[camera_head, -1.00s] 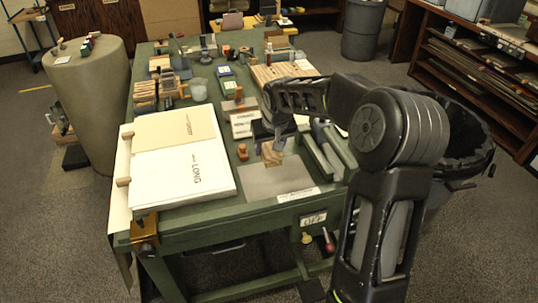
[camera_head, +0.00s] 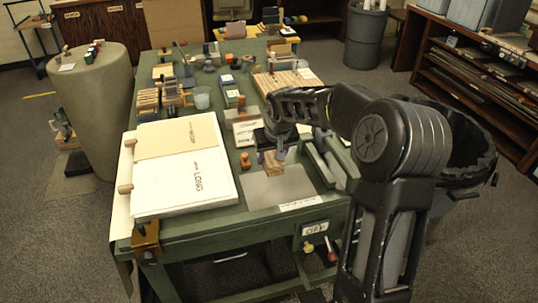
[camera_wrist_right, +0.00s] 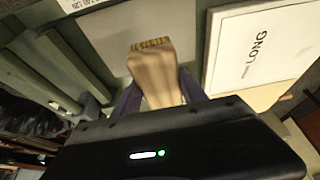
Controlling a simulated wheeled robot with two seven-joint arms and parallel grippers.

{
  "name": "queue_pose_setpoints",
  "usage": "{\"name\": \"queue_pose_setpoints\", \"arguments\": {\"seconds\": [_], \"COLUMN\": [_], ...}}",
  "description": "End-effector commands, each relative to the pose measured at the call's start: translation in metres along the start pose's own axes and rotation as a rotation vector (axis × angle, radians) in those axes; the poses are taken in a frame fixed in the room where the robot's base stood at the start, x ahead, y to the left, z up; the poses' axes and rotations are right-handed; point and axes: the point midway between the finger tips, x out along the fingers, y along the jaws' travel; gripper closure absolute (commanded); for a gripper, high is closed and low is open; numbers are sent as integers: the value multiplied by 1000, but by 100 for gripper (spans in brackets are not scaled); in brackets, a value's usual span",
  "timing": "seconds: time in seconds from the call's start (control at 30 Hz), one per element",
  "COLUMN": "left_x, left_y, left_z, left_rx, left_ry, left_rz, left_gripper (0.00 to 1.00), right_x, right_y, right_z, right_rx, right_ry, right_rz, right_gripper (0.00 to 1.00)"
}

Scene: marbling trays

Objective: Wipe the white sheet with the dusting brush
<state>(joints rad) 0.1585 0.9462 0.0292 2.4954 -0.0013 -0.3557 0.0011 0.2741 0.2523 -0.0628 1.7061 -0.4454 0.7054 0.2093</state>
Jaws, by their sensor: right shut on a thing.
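The white sheet (camera_head: 180,192), marked LONG, lies on the left of the green table, with a tan sheet on its far half. Part of it shows at the upper right of the right wrist view (camera_wrist_right: 228,70). My right gripper (camera_head: 273,154) is shut on the wooden dusting brush (camera_head: 274,167). In the right wrist view the brush (camera_wrist_right: 155,75) points away from the jaws, its bristle end foremost. It is over or on a grey plate (camera_head: 262,192), right of the white sheet; contact cannot be told. My left gripper is out of view.
A small orange-brown stamp-like object (camera_head: 245,160) stands between the sheet and the brush. Green rails (camera_head: 322,166) lie right of the brush. Small tools and blocks crowd the table's far half. A clamp (camera_head: 146,236) sits at the front left corner.

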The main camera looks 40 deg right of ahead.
Motion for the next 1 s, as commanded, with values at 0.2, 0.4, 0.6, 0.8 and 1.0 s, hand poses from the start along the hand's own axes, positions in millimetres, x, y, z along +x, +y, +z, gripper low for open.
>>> {"name": "queue_pose_setpoints", "arguments": {"seconds": [0.2, 0.4, 0.6, 0.8, 1.0], "left_x": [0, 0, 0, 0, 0], "left_y": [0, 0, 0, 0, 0], "left_z": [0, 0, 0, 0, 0], "left_rx": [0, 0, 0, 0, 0], "left_ry": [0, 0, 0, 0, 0], "left_rz": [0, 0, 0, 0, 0], "left_gripper": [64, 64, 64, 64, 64], "right_x": [-7, -25, -46, -54, -54], "right_y": [-36, -116, -184, -207, -207], "right_z": [7, 34, 72, 90, 90], "right_rx": [-45, -154, -268, -311, -311], "right_ry": [-1, -4, -1, 1, 1], "right_rz": [-25, -76, -116, -128, -129], "right_gripper": [83, 83, 83, 83, 83]}}
